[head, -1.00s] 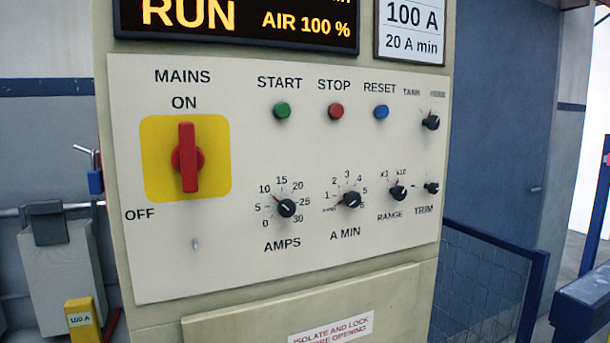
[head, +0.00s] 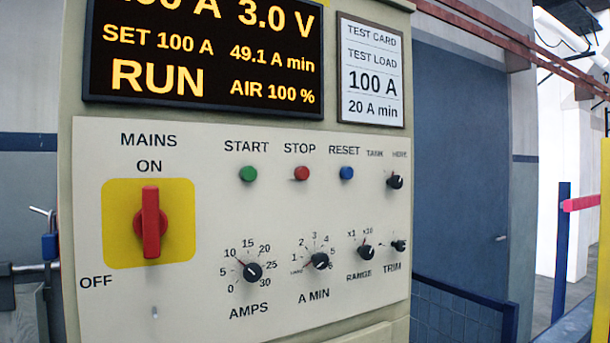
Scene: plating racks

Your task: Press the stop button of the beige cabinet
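The beige cabinet (head: 84,60) fills the middle of the head view, with a pale control panel (head: 205,215) on its front. The red stop button (head: 301,174) sits under the word STOP, between the green start button (head: 247,174) and the blue reset button (head: 346,173). The display (head: 205,50) above reads RUN, SET 100 A, 3.0 V, 49.1 A min and AIR 100 %. The red mains switch (head: 151,222) stands upright at ON on a yellow plate. Neither gripper is in view.
Black knobs for AMPS (head: 252,271), A MIN (head: 320,261) and RANGE (head: 364,251) sit below the buttons. A test card (head: 370,70) hangs beside the display. A blue door (head: 458,170) and blue mesh railing (head: 440,310) stand to the right. Nothing blocks the panel front.

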